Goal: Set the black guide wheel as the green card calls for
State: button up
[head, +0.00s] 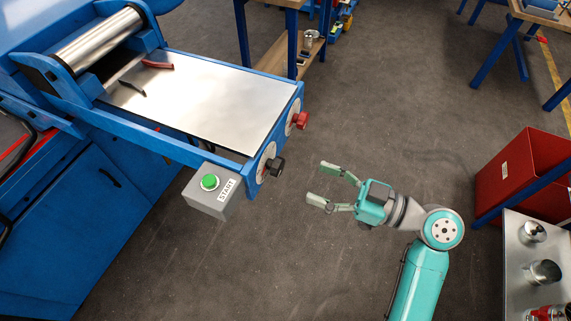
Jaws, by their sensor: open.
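The black guide wheel (276,166) sits on the right end of the blue machine's frame, in front of a round pale dial (265,163). Its exact setting is too small to read. My gripper (317,182) is open and empty, to the right of the black wheel and a little lower in the picture, apart from it. Its two fingers point left toward the machine. I see no green card in this view.
A red wheel (299,120) with its own dial sits farther back on the same end. A grey box with a green START button (209,182) stands near the black wheel. Red-handled pliers (157,65) lie on the metal sheet (210,100). Open floor surrounds my gripper; a red bin (515,170) stands right.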

aim_at(282, 169)
jog(key=x, duration=0.8)
jog(key=shift+w+a, duration=0.1)
jog(key=shift+a, duration=0.3)
jog(key=shift+c, duration=0.2)
jog(key=c, duration=1.1)
